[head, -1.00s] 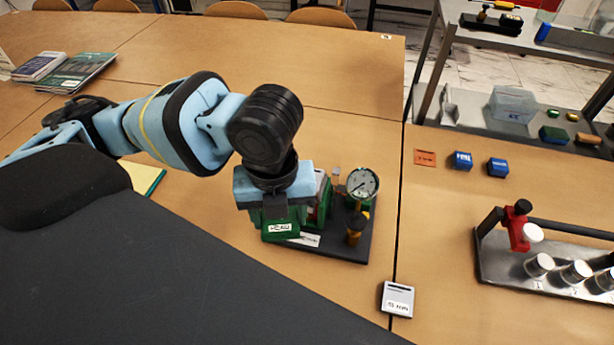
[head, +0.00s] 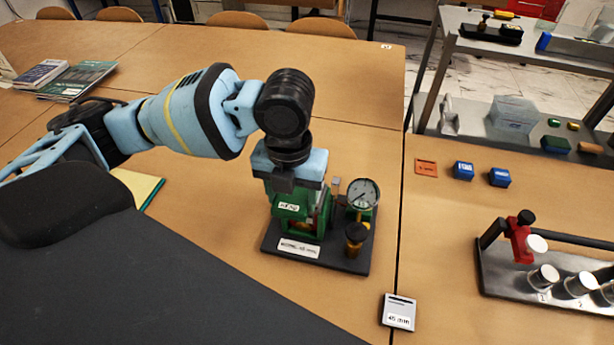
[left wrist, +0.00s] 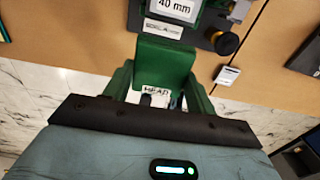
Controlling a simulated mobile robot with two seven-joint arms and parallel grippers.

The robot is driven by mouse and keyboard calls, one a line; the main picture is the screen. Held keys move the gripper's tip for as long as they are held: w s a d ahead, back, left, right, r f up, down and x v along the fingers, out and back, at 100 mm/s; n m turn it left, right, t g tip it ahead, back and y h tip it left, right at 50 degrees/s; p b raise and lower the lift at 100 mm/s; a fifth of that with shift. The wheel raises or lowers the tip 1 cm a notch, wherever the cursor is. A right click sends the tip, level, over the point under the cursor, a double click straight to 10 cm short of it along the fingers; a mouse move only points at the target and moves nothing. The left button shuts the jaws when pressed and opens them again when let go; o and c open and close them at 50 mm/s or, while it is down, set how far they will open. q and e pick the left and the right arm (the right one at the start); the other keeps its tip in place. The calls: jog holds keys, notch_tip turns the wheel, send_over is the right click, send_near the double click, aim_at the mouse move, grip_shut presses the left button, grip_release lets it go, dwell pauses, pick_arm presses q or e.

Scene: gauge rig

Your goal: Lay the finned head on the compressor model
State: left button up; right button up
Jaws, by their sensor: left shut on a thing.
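My left gripper (head: 291,187) is shut on the green finned head (head: 287,209), which carries a white label. The head also shows in the left wrist view (left wrist: 166,60), with a "HEAD" label close to the palm. The compressor model stands on a dark base plate (head: 335,259) with a pressure gauge (head: 363,194) and a black-topped knob (head: 356,235). In the head view the held head overlaps the model's green body and hides part of it. In the wrist view the model lies beyond the head. I cannot tell whether they touch. My right gripper is not in view.
A small labelled grey block (head: 398,312) lies right of the base plate. Two blue blocks (head: 463,170) and an orange card (head: 426,168) lie farther back. A metal rack with white-capped cylinders (head: 507,272) stands at right. The table behind the model is clear.

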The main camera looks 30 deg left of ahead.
pick_arm(q)
jog(key=w, duration=0.2)
jog(key=w+a, duration=0.1)
jog(key=w, duration=0.5)
jog(key=shift+a+f, duration=0.3)
jog(key=shift+f, duration=0.05)
jog(key=shift+w+f, duration=0.15)
jog(key=shift+f, duration=1.6)
jog(key=shift+f, duration=0.1)
jog(key=o, duration=0.8)
notch_tip(320, 180, up, 12)
jog(key=shift+r, duration=0.1)
